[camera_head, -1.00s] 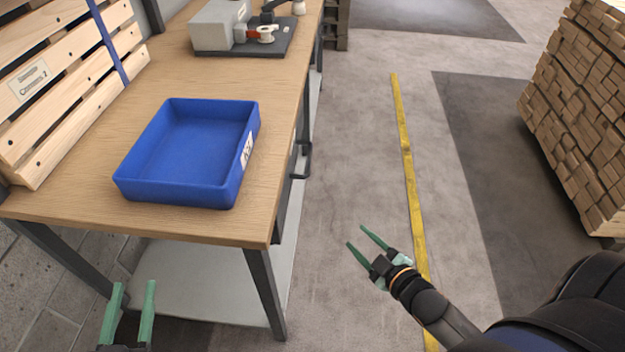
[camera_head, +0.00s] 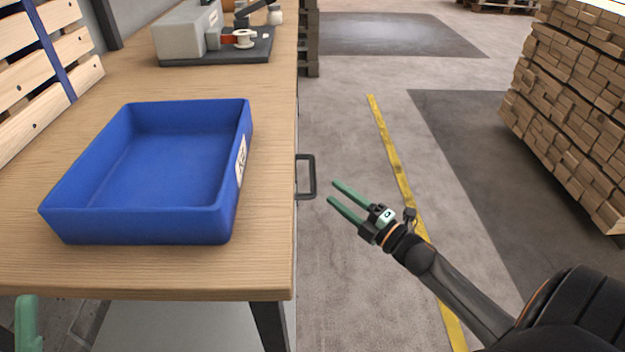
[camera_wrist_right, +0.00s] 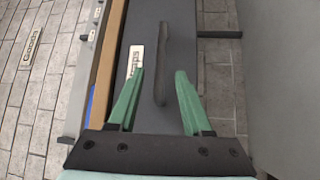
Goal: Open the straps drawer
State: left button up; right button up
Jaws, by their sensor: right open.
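The drawer's dark handle (camera_head: 306,177) sticks out from the right side of the workbench in the head view. In the right wrist view, the dark drawer front (camera_wrist_right: 150,28) carries a bar handle (camera_wrist_right: 161,68) and a small label (camera_wrist_right: 135,60) too small to read. The drawer looks shut. My right gripper (camera_head: 332,193) has its green fingers apart and empty, just right of the handle and not touching it. In the wrist view, the handle lies between the fingertips (camera_wrist_right: 160,71). My left gripper (camera_head: 27,322) shows only one finger at the lower left edge.
A blue bin (camera_head: 228,224) stands on the wooden workbench (camera_head: 270,262). A grey device (camera_head: 187,32) sits farther back. Stacked wood (camera_head: 570,100) stands at the right. The floor (camera_head: 345,125) between is clear, with a yellow line (camera_head: 392,153).

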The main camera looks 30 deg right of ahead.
aim_at(313, 174)
jog(key=b+x, duration=0.1)
jog(key=x, duration=0.7)
jog(key=shift+w+b, duration=0.2)
jog(key=shift+b, duration=0.1)
jog(key=shift+c, duration=0.2)
grip_shut()
dwell(0.9)
